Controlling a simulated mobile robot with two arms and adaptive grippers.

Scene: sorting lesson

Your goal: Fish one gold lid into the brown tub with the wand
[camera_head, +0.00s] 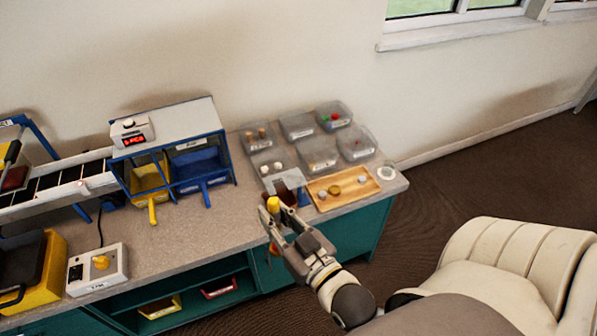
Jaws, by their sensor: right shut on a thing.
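My right gripper (281,219) is at the front edge of the counter, shut on the wand (273,204), of which a yellow end shows between the fingers. The rest of the wand is hard to make out. The brown tub (287,192) seems to be the dark brown container just behind the gripper, partly hidden by it. A wooden tray (343,200) lies to the right, with a gold lid (334,190) and silver-grey pieces (362,179) on it. The gripper is apart from the tray. My left gripper is not in view.
Several clear bins (298,126) with small pieces stand behind the tray. A white round thing (386,173) lies at the counter's right end. A blue-framed sorter with a yellow bin (149,178) and a blue bin (197,169) stands left. Grey counter (190,235) in front is clear.

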